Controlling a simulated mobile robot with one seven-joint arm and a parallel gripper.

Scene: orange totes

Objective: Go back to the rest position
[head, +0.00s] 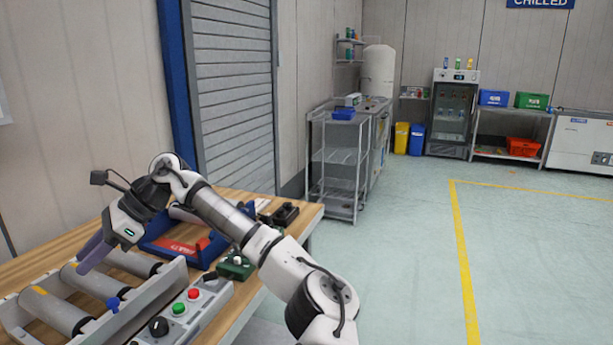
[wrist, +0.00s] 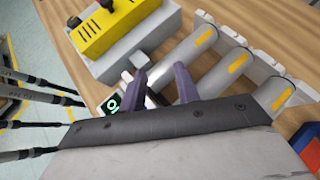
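My gripper (head: 86,266) hangs above the roller rack (head: 92,283) on the left side of the wooden bench, with its purple fingers pointing down. In the wrist view, the two fingers of my gripper (wrist: 162,80) stand apart and nothing shows held between them. The rollers (wrist: 193,45) with yellow stripes lie beyond the fingers. My white arm reaches in from the lower right of the head view and hides part of the bench. No task object is named.
On the wooden bench (head: 238,318) stand a grey control box (head: 196,309) with coloured buttons, a blue frame (head: 160,247) and a green device (head: 236,266), near my forearm. A yellow-topped unit (wrist: 118,22) shows in the wrist view. The floor at right is clear.

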